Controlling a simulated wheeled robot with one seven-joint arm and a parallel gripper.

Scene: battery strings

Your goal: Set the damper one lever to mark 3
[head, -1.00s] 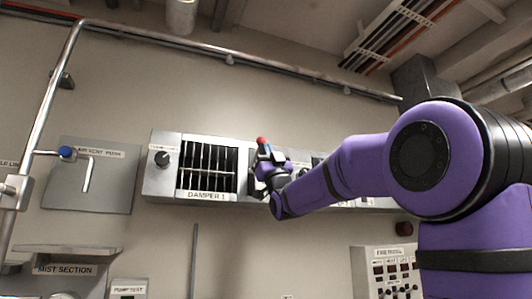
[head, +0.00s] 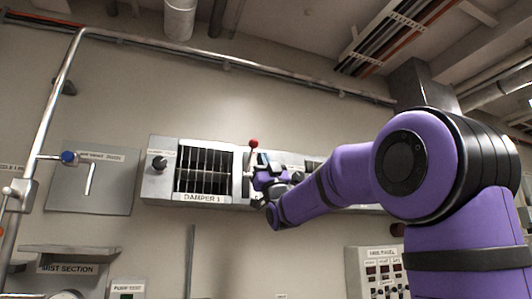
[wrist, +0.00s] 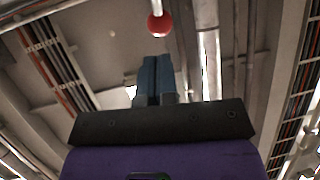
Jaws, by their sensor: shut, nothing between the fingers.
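The damper one unit (head: 205,197) is a grey wall box with dark louvres and a "DAMPER 1" label. Its lever has a red ball knob (head: 253,143) on a thin upright stem at the right of the louvres. My gripper (head: 262,160) is beside the stem, just below and right of the knob. In the wrist view the red knob (wrist: 160,24) is beyond the fingertips (wrist: 155,60), which are closed together and empty. I cannot tell whether the fingers touch the stem. The scale marks are hidden or too small to read.
A black dial (head: 160,163) sits left of the louvres. More grey panel continues right behind my arm. A blue-knobbed valve (head: 69,157) and pipe (head: 60,90) are at the left. A switch box (head: 380,270) is at the lower right.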

